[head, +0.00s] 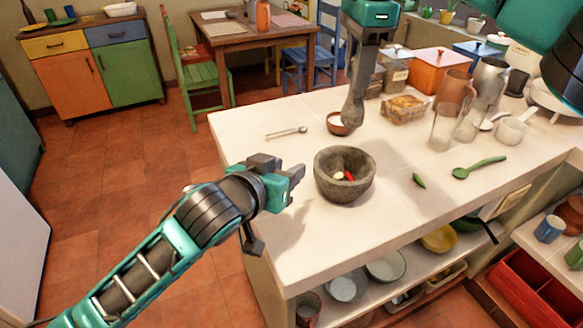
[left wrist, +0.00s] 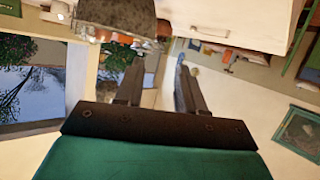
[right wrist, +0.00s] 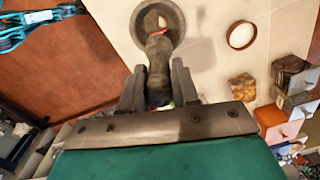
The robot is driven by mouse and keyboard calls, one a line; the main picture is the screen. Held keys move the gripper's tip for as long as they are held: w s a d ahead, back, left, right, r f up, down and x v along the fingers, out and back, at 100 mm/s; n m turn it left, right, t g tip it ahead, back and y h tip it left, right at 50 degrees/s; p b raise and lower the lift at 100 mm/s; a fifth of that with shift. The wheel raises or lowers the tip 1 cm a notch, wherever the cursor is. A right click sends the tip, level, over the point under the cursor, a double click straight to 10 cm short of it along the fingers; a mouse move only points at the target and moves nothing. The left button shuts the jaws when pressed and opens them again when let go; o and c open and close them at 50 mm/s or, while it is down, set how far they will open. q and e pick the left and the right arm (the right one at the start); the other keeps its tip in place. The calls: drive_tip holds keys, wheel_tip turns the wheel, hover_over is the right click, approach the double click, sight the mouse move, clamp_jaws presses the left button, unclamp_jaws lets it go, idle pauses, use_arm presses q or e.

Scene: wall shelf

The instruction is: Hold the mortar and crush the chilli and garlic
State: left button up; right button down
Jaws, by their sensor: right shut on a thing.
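The grey stone mortar (head: 345,190) stands upright on the white counter, with a red chilli (head: 349,175) and pale garlic (head: 339,175) inside. My left gripper (head: 298,178) is just left of the mortar, level with its side, open and empty and apart from it. In the left wrist view the fingers (left wrist: 156,85) are spread, with the mortar (left wrist: 128,15) at the top edge. My right gripper (head: 362,65) is shut on the stone pestle (head: 352,105), which hangs head down behind the mortar, above the counter. The right wrist view shows the pestle (right wrist: 158,62) between the fingers.
A green chilli (head: 419,181) and green spoon (head: 478,167) lie to the right.

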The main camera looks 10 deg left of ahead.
sight(318, 156)
use_arm(q)
drive_tip(key=x, duration=0.4)
drive_tip(key=d+x, duration=0.1)
drive_tip(key=x, duration=0.6)
drive_tip(key=shift+w+d, duration=0.2)
drive_tip(key=shift+d, duration=0.25)
drive_tip(key=shift+c, duration=0.2)
clamp_jaws()
